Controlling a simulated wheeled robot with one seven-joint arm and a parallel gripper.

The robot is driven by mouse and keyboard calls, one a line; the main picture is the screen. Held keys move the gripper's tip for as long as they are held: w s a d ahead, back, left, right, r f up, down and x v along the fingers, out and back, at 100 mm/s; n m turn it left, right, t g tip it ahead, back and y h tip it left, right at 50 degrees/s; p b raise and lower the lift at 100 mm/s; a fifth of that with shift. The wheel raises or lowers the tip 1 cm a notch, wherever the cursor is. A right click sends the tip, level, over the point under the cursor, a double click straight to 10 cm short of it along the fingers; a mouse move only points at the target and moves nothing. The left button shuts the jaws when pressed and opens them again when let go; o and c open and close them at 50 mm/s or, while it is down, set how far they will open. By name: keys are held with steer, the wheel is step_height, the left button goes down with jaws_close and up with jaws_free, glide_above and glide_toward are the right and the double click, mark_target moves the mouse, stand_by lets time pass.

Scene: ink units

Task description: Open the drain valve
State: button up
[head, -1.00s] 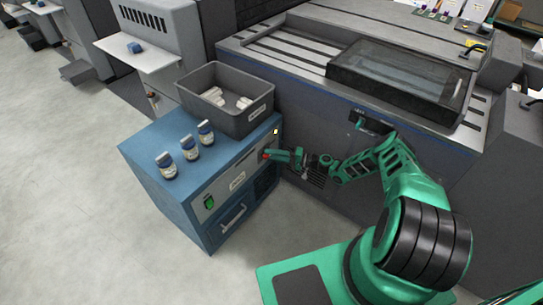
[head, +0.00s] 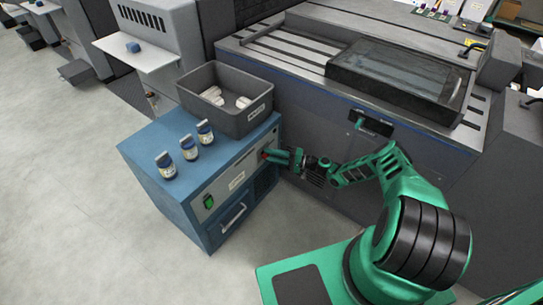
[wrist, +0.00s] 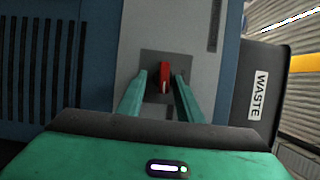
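The drain valve's red handle (wrist: 164,78) stands out from a dark square plate (wrist: 152,60) on the grey panel of the blue cabinet. It shows as a small red spot in the head view (head: 265,154). My gripper (wrist: 161,82) reaches the panel with its two green fingers on either side of the handle. Gaps show between the handle and both fingers, so it is open and not clamped. In the head view my gripper (head: 269,154) is at the cabinet's right front edge, where its fingers partly cover the handle.
A dark bin labelled WASTE (wrist: 272,90) stands on the blue cabinet (head: 205,165), with white pieces inside. A large grey machine (head: 330,120) is close to my arm on the right.

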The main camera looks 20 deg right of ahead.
stand_by(0.3)
steer(key=shift+d+r, duration=0.1)
steer(key=v, duration=1)
steer(key=shift+d, duration=0.3)
steer(key=shift+s, duration=0.15)
